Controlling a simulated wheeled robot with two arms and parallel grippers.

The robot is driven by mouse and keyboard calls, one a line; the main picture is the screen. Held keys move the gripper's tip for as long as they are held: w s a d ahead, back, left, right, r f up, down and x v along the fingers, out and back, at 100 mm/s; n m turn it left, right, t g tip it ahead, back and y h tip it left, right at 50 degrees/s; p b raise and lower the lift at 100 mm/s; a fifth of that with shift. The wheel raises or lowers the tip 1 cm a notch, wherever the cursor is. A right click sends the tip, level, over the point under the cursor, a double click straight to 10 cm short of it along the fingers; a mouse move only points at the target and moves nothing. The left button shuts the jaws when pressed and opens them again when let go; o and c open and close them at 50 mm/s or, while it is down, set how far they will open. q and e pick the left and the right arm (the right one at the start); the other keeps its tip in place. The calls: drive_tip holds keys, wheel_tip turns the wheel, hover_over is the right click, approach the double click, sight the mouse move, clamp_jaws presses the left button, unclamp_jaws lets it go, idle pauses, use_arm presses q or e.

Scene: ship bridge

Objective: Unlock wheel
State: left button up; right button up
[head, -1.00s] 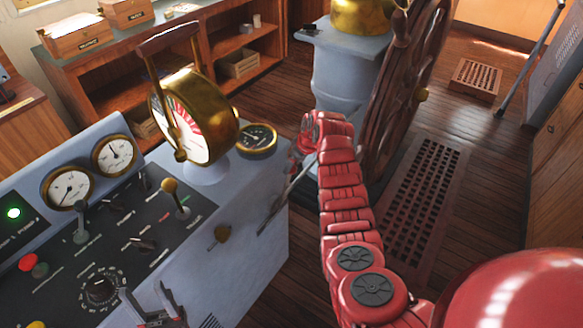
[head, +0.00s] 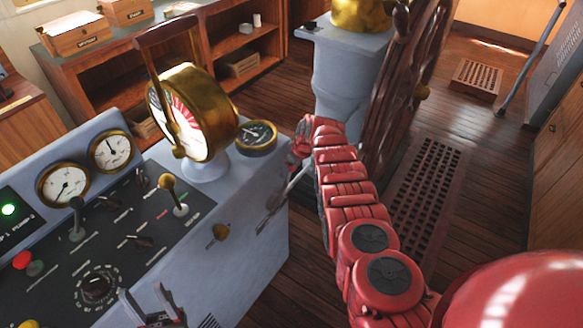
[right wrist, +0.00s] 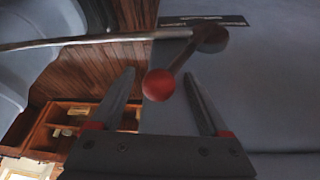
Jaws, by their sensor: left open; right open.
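The dark wooden ship's wheel (head: 405,85) stands upright in front of the blue-grey pedestal (head: 340,75). In the right wrist view, a short dark lever with a red ball knob (right wrist: 158,84) comes off a round hub on a blue-grey face. A long metal rod (right wrist: 100,39) crosses near that hub. My right gripper (right wrist: 162,78) is open, with the red knob showing between its fingers; contact is not visible. My left gripper (head: 150,304) is open and empty at the console's lower edge.
The console (head: 235,255) carries gauges, switches, small levers and a brass telegraph (head: 205,110). A floor grating (head: 425,195) lies right of my right arm. Shelves (head: 225,50) with boxes line the back.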

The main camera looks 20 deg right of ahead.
clamp_jaws()
drive_tip(key=shift+s+d+f, duration=0.1)
idle(1.2)
